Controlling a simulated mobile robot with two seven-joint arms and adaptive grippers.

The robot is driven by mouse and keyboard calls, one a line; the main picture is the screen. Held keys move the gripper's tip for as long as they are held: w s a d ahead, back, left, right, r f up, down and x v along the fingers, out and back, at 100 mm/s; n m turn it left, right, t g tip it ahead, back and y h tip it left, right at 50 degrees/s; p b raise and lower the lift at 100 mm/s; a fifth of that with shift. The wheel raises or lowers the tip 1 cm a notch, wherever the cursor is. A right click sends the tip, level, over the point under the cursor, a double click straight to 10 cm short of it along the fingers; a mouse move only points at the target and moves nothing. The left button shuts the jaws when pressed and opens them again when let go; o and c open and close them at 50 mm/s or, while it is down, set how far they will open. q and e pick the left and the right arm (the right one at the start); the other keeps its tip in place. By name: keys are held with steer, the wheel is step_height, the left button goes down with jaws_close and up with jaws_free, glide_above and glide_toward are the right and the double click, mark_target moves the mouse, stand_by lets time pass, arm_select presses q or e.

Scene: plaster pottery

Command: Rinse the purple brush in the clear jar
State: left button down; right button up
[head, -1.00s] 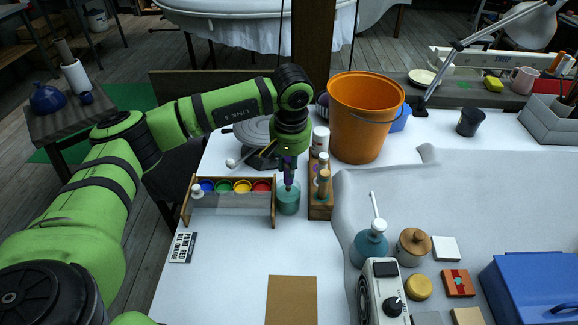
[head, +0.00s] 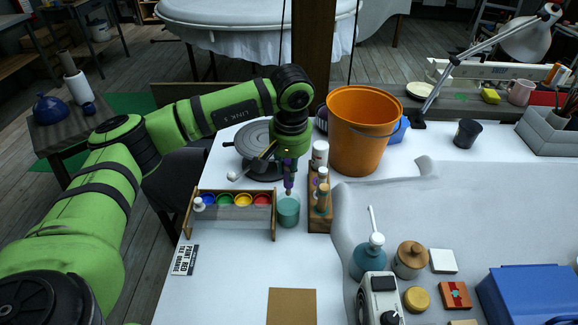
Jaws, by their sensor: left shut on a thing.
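My left gripper (head: 288,164) points down over the table, shut on the purple brush (head: 289,182). The brush hangs upright, with its lower end at about the rim of the clear jar (head: 288,212). The jar holds teal-green liquid. I cannot tell whether the bristle tip is just inside the mouth or just above it. The jar stands upright between the paint rack and a wooden holder. My right gripper is not in view.
Close left of the jar is a paint rack (head: 234,216) with blue, green, yellow and red pots. Close right is a wooden holder (head: 319,222) with bottles. Behind stand an orange bucket (head: 362,135) and a dark round wheel (head: 255,134).

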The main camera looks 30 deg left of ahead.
arm_select(q)
steer(key=shift+r, duration=0.15)
steer(key=shift+r+p, duration=0.85)
steer(key=shift+r, duration=0.6)
steer(key=shift+f, duration=0.1)
